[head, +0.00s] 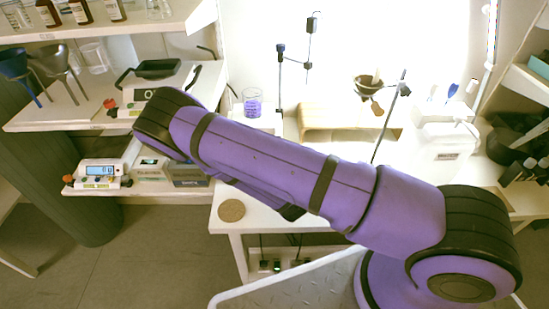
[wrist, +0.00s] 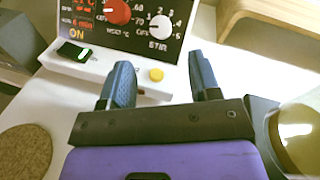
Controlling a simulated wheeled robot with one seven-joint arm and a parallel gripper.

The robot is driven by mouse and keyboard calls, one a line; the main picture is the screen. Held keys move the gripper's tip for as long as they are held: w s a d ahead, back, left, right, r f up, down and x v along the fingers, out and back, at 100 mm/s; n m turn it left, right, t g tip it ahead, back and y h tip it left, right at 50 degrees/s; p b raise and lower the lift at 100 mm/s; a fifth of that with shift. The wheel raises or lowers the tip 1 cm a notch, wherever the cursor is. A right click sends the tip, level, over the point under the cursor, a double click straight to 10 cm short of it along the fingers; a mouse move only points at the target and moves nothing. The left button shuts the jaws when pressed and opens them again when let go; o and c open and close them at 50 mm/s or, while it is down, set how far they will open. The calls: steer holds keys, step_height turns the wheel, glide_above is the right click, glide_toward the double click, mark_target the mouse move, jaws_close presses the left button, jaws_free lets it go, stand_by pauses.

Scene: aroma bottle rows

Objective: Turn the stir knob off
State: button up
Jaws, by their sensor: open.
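In the wrist view a stirrer's control panel (wrist: 84,22) fills the upper left. Its white knob (wrist: 160,28) has a dial marked "STIR" and "OFF"; its exact setting is too small to tell. A red knob (wrist: 117,11) sits to the left of it. My gripper (wrist: 162,76) is open and empty, its two blue fingers pointing toward the panel and apart from the white knob. The white knob lies ahead of the gap between the fingers. In the head view my purple arm hides the panel and the gripper.
A cork disc (wrist: 25,152) lies at lower left, also seen in the head view (head: 231,210). A wooden piece (wrist: 270,20) stands at upper right; a rounded glassy object (wrist: 298,140) is at right.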

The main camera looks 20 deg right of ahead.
steer(key=s, duration=0.3)
steer(key=shift+s+a+r, duration=0.1)
steer(key=shift+r, duration=0.05)
stand_by(0.5)
